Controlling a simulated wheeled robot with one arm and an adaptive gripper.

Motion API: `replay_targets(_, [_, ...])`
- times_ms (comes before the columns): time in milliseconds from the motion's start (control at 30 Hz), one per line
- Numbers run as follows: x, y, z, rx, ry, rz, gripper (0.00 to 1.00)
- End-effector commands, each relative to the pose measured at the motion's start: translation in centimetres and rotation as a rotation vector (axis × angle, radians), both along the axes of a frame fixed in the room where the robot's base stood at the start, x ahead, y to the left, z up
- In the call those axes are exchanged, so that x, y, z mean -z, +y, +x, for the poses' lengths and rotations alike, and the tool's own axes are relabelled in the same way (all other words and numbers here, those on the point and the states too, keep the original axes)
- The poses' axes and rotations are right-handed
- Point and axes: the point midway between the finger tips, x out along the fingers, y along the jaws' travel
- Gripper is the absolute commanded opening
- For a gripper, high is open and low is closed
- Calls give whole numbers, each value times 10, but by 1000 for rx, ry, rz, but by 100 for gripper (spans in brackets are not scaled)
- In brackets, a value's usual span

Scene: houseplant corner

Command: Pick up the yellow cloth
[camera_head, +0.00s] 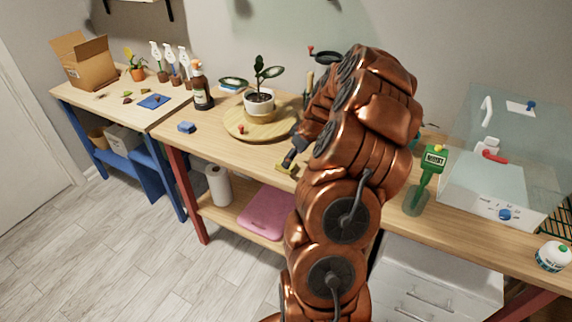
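A small patch of yellow (281,167), which looks like the yellow cloth, shows at the front edge of the wooden workbench (222,142), just below my gripper. My gripper (288,163) points down and left, with its dark fingertips right at the yellow patch. My copper-coloured arm covers the right side of that area. I cannot tell whether the fingers touch the cloth, or whether they are open or shut.
Left of my gripper, a potted plant (260,101) stands on a round wooden board (237,125).

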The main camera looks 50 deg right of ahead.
Motion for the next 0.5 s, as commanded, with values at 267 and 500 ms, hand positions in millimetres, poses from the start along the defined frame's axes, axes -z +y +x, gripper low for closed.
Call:
replay_targets(267, [23, 8, 15, 0, 1, 1, 79])
replay_targets(500, [35, 8, 19, 0, -1, -1, 79])
